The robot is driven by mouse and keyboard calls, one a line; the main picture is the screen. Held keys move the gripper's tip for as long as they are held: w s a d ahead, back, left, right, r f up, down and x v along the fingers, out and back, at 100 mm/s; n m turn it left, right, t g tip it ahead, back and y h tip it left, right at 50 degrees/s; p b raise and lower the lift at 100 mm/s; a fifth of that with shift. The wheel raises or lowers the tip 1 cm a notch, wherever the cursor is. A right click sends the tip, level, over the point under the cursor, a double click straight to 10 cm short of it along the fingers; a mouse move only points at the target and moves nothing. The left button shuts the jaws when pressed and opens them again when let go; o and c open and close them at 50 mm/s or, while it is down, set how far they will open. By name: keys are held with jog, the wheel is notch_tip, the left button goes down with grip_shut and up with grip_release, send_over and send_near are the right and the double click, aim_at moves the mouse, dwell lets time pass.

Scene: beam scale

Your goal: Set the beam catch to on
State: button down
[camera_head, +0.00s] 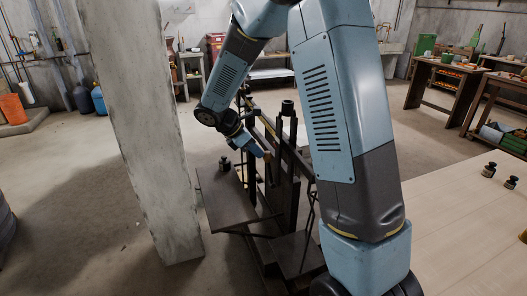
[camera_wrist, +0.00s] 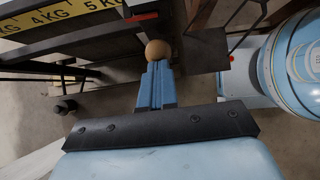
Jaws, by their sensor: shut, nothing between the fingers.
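The beam scale (camera_head: 284,170) is a dark metal frame with upright posts, left of centre in the head view. In the wrist view its beam (camera_wrist: 75,18) carries yellow marks reading 4 KG and 5 KG. A round wooden knob (camera_wrist: 158,49) shows right at my fingertips, perhaps the handle of the beam catch. My gripper (camera_wrist: 157,68) is shut, its blue fingers together and empty, touching or almost touching the knob. In the head view my gripper (camera_head: 262,152) is beside the scale's posts. The catch's setting cannot be made out.
A dark plate (camera_head: 225,200) on the scale's left side bears a small dark weight (camera_head: 225,164). A concrete pillar (camera_head: 145,120) stands close left of the scale. A pale table (camera_head: 460,225) with two small dark weights (camera_head: 489,170) is at right.

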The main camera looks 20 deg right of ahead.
jog(key=shift+d+r, duration=0.15)
jog(key=shift+d, duration=0.45)
jog(key=shift+a, duration=0.15)
jog(key=w+a+f+v, duration=0.1)
jog(key=v, duration=1.2)
jog(key=s+d+r+m+t+y, duration=0.1)
jog(key=s+d+r+m+y, duration=0.1)
jog(key=s+m, duration=0.4)
jog(key=s+d+r+m+t+y, duration=0.2)
jog(key=s+d+m, duration=0.4)
jog(key=s, duration=0.7)
jog(key=s+d+r+m+t+y, duration=0.2)
jog(key=s+m, duration=0.4)
jog(key=s, duration=0.3)
notch_tip(320, 180, up, 3)
jog(key=shift+s+d+f+m+y, duration=0.15)
jog(key=shift+s+d+m+y, duration=0.2)
jog(key=shift+d+y, duration=0.55)
